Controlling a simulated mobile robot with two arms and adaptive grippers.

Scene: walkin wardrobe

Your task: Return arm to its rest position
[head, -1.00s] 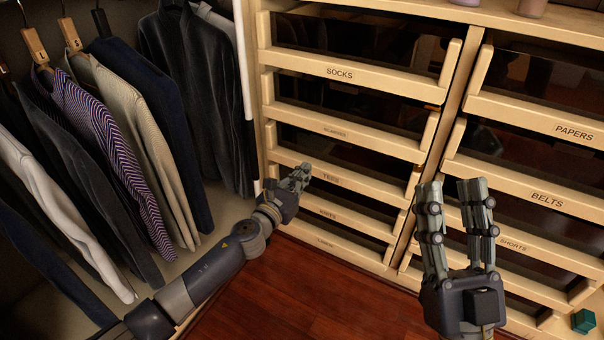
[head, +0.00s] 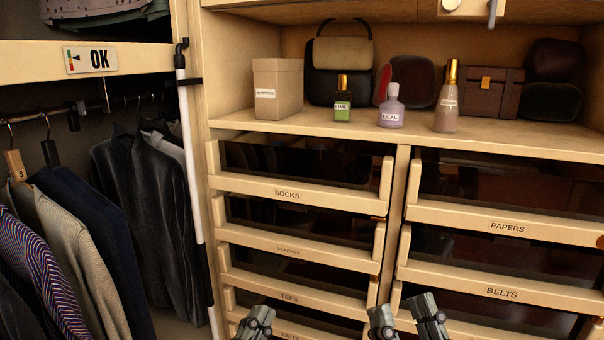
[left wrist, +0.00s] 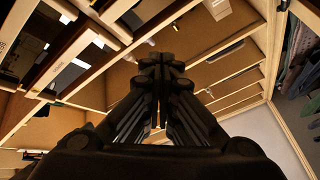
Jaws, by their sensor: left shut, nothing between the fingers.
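My left gripper (head: 256,318) is dark grey and shows at the bottom edge of the head view, in front of the drawers just below left of the TEES label. Its fingers are together and empty. In the left wrist view the closed fingers (left wrist: 160,65) point up the middle, with nothing between them. My right gripper (head: 404,312) is at the bottom of the head view, before the right drawer column. Its fingertips stand apart with nothing seen between them. Both arms and palms are below the head view.
Labelled drawers, such as SOCKS (head: 287,194) and BELTS (head: 502,293), fill the front. The shelf above holds a beige box (head: 278,88), a handbag (head: 338,72) and several bottles. Clothes (head: 150,215) hang at the left, beside a white upright rod (head: 189,160).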

